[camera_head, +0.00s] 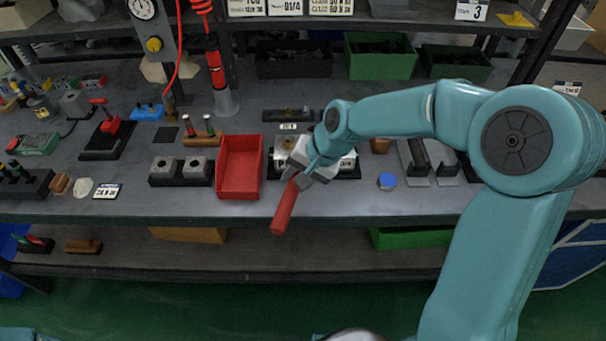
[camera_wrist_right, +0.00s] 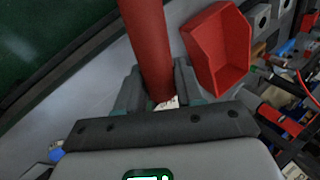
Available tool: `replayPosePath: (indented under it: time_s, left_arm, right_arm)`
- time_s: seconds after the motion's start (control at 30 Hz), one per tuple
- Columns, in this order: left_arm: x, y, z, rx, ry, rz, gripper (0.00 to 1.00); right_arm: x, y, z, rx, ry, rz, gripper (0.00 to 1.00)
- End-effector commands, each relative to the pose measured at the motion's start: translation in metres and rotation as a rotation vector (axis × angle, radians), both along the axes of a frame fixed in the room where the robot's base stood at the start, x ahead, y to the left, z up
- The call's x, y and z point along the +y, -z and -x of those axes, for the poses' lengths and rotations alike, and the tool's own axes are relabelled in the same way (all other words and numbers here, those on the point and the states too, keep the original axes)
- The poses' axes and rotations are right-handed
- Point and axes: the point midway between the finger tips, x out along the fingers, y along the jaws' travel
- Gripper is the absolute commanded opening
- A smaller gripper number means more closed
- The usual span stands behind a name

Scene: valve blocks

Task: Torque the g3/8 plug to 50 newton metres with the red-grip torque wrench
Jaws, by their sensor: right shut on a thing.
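My right gripper (camera_head: 300,179) is shut on the red-grip torque wrench (camera_head: 284,208). The red grip slants down towards the front edge of the workbench. In the right wrist view the red grip (camera_wrist_right: 147,40) stands between the two fingers of my right gripper (camera_wrist_right: 158,88). A pale metal valve block (camera_head: 286,145) sits in a dark holder just behind the gripper. My wrist covers much of the block, so I cannot see the plug or whether the wrench head is on it. My left gripper is not in view.
A red tray (camera_head: 240,192) stands just left of the wrench and also shows in the right wrist view (camera_wrist_right: 211,62). Two grey blocks in a black holder (camera_head: 181,181) stand further left. A blue-topped round thing (camera_head: 387,181) lies to the right.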

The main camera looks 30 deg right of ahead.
Motion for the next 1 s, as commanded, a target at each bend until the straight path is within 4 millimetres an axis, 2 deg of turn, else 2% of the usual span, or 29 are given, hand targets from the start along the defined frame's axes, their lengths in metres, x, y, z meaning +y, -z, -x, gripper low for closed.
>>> replayPosePath:
  time_s: [0.47, 1.0]
  left_arm:
    - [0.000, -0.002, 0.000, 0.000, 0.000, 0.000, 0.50]
    - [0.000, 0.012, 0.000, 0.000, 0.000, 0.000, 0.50]
  right_arm:
    - [0.003, -0.001, -0.003, -0.005, 0.023, -0.004, 0.00]
    - [-0.014, 0.000, 0.013, -0.004, -0.125, -0.001, 0.00]
